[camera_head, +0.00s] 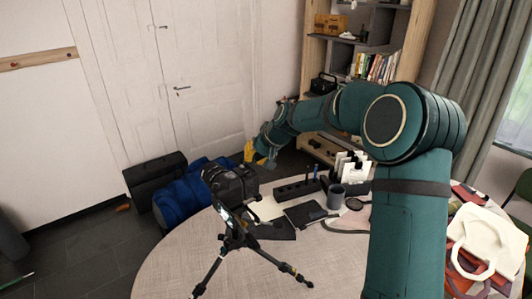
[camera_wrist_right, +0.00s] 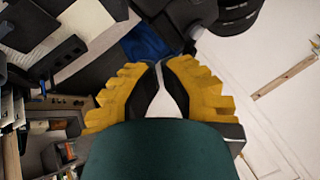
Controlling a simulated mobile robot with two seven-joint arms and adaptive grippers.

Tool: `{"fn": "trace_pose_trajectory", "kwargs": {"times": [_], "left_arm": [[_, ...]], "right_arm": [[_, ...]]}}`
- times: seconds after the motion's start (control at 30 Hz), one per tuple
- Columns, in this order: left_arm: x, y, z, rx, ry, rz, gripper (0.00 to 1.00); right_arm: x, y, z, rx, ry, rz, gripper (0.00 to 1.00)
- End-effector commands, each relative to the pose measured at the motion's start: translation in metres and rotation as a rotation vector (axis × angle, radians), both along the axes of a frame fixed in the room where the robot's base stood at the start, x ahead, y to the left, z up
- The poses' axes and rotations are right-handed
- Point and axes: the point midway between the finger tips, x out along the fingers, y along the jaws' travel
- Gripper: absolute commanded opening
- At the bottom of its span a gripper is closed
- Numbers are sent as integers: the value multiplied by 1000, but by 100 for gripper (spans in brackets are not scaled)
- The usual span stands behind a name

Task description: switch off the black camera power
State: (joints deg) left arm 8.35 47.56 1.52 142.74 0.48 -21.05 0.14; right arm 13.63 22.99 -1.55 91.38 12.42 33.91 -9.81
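The black camera (camera_head: 231,184) sits on a black tripod (camera_head: 235,242) that stands on the round table (camera_head: 170,262). My right arm reaches across from the right. Its yellow-fingered gripper (camera_head: 255,155) is just beyond the camera, up and to its right in the head view, apparently apart from it. In the right wrist view the fingertips (camera_wrist_right: 160,64) come together with nothing seen held, leaving a gap lower between the fingers. The black camera (camera_wrist_right: 185,14) shows at the top there, cut by the frame, its round lens at right. I cannot make out the power switch. My left gripper is in neither view.
The table holds a grey mug (camera_head: 335,197), a black organiser (camera_head: 297,189), a dark notebook (camera_head: 305,214) and a white bag (camera_head: 488,241). A bookshelf (camera_head: 312,60) stands behind. A blue bag (camera_head: 185,190) lies on the floor. The table's front left is clear.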

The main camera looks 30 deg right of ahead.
Motion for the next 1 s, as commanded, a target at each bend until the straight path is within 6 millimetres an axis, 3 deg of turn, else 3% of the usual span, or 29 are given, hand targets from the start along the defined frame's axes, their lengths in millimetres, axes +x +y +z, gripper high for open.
{"fn": "trace_pose_trajectory", "kwargs": {"times": [0.67, 1.0], "left_arm": [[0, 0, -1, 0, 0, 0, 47], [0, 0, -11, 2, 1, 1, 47]], "right_arm": [[5, 8, -1, 0, 0, 20, 0], [13, 11, -1, 4, -1, 210, 0]]}}
